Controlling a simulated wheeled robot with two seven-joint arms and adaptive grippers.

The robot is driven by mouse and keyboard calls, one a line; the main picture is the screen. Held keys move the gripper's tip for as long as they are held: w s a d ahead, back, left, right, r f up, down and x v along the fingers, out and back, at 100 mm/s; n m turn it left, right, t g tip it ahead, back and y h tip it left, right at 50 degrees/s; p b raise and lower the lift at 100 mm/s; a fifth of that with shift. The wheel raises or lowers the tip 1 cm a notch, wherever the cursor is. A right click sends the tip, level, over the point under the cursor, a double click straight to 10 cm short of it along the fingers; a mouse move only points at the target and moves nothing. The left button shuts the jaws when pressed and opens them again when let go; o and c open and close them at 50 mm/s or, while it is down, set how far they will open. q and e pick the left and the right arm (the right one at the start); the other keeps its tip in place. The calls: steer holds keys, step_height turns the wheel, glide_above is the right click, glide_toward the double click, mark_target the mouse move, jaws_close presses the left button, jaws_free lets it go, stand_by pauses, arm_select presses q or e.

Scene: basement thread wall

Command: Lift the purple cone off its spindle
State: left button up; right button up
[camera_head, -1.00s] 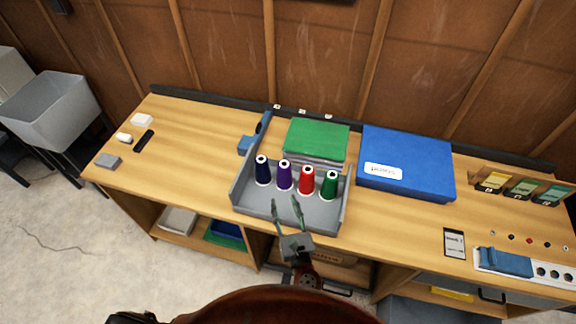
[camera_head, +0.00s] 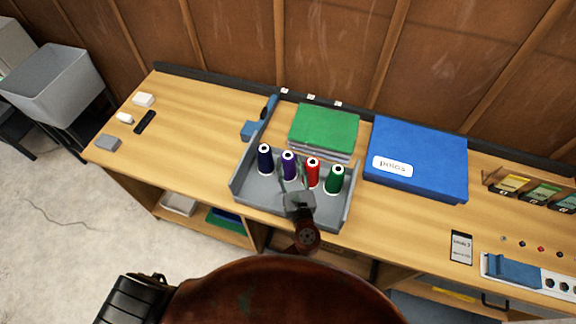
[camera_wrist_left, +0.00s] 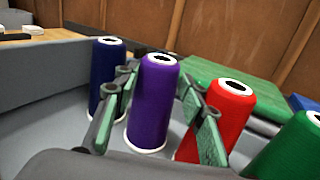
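The purple cone (camera_head: 289,168) stands upright in a grey tray (camera_head: 247,192) on the workbench, second from the left in a row of cones. In the left wrist view the purple cone (camera_wrist_left: 153,104) fills the middle, with a white rim at top and base. My left gripper (camera_head: 293,184) is open, reaching in from the front of the tray. In the wrist view its green-padded fingers (camera_wrist_left: 160,98) stand on either side of the purple cone, with gaps visible. The spindle under the cone is hidden. My right gripper is not in view.
A navy cone (camera_head: 265,159) is close on the left; a red cone (camera_head: 312,172) and a green cone (camera_head: 334,180) stand on the right. Behind the tray is a green-topped stack (camera_head: 325,128); a blue box (camera_head: 418,160) sits to its right. The bench's left part is mostly clear.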

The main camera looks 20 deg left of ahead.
arm_select(q)
steer(key=shift+x, duration=1.2)
steer(key=shift+a, duration=0.1)
steer(key=c, duration=0.9)
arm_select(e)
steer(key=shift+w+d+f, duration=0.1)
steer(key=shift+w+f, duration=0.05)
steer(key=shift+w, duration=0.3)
arm_select(q)
step_height(320, 180, up, 10)
steer(key=p, duration=0.3)
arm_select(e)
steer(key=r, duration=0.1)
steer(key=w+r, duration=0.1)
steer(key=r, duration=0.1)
